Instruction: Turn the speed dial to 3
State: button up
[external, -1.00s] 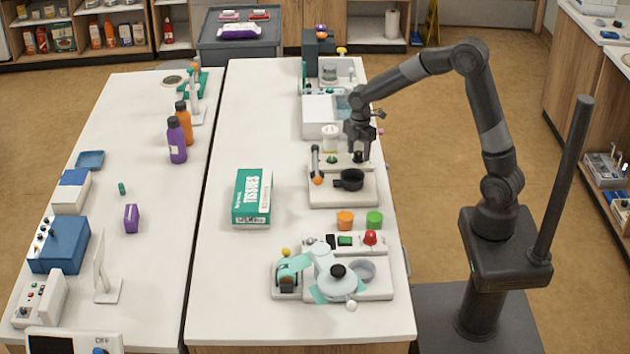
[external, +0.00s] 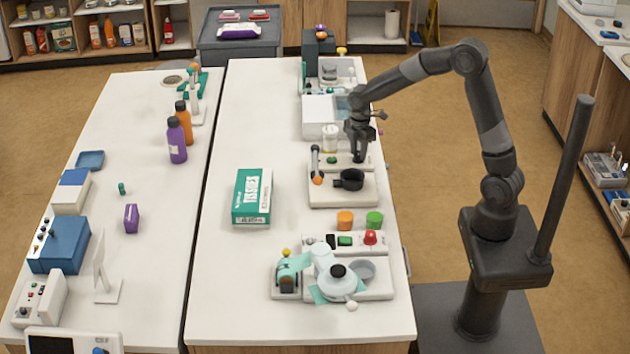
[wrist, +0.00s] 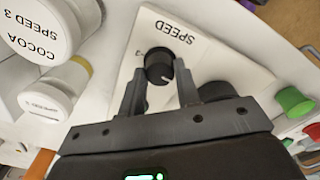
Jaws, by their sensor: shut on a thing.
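The speed dial (wrist: 160,64) is a round black knob on a white panel lettered SPEED (wrist: 176,32), upside down in the wrist view. A white pointer line shows on the knob's lower right, and a small 3 is printed to the knob's left. My gripper (wrist: 158,80) has one finger on each side of the knob and is shut on it. In the external view my gripper (external: 359,155) points down at the back right of the white machine (external: 325,196), and the dial is hidden behind the fingers.
In the wrist view a jar lidded COCOA SPEED 3 (wrist: 42,28) and another lidded jar (wrist: 55,92) stand left of the panel. A black cup (external: 349,180) and an orange-knobbed lever (external: 317,180) are close to my gripper. A tissue box (external: 251,197) stands left.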

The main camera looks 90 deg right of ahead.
jog(key=m, duration=0.8)
jog(key=shift+m, duration=0.4)
jog(key=m, duration=0.4)
jog(key=shift+m, duration=0.3)
jog(key=m, duration=1.2)
jog(key=shift+m, duration=0.3)
jog(key=m, duration=0.4)
jog(key=shift+m, duration=2.3)
